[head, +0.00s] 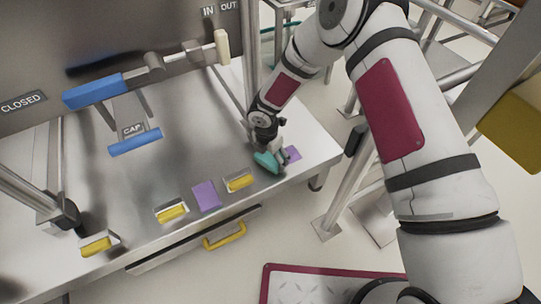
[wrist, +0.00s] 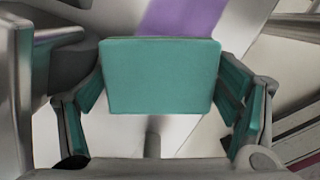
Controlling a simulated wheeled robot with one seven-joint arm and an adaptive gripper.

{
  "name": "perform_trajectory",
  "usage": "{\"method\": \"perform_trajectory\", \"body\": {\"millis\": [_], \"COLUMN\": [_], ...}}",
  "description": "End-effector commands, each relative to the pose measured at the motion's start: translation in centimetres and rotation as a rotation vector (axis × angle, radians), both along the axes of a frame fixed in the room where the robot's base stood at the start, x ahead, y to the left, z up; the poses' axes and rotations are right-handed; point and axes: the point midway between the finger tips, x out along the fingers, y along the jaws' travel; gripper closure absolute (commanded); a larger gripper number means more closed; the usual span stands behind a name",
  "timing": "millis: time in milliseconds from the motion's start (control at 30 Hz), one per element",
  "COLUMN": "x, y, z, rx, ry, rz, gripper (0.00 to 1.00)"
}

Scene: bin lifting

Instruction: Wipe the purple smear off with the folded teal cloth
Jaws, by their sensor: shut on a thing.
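The folded teal cloth (head: 266,162) is in my gripper (head: 268,147), near the right end of the steel table. In the wrist view the cloth (wrist: 162,75) is a flat teal rectangle between the fingers, and my gripper (wrist: 160,105) is shut on it. Teal faces also show along both fingers. A purple patch (head: 292,153) lies just right of the cloth, partly hidden by the gripper. It also shows just beyond the cloth in the wrist view (wrist: 185,16). A second purple patch (head: 206,195) lies near the front edge. I cannot tell whether the cloth touches the table.
Yellow-and-silver blocks (head: 171,211) and (head: 238,181) flank the second patch. A blue handle (head: 93,92) and a blue bar (head: 134,142) near a CAP label are at the back left. A yellow handle (head: 225,236) is on the table's front. Metal frames stand right.

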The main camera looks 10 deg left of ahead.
Motion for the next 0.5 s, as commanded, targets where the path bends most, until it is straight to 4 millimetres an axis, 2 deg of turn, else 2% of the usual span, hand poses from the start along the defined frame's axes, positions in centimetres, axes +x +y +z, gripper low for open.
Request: {"method": "perform_trajectory", "body": {"millis": [500], "x": [0.01], "y": [0.01], "z": [-1.0], "rx": [0.0], "ry": [0.0], "rz": [0.0], "gripper": [0.48]}}
